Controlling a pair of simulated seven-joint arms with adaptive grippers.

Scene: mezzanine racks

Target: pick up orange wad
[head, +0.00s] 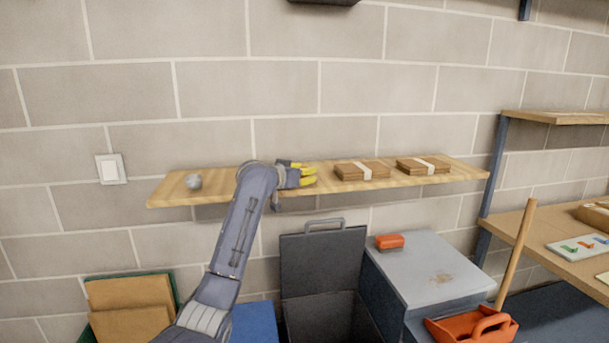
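A small orange-red block-like piece (389,241) lies on the grey cabinet top, near its back left edge. It is the only small loose orange thing I see; whether it is a wad is unclear. My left gripper (309,176), with yellow fingertips, is at the wall shelf, left of the paper-banded brown stacks. It is up and left of the orange-red piece, well apart from it. The fingers are seen from the side, so their opening is unclear, and I see nothing held. My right gripper is out of view.
Below stand a dark open-lidded bin (322,262) and the grey cabinet (440,268). An orange dustpan (470,328) and a wooden pole (515,252) are at right.

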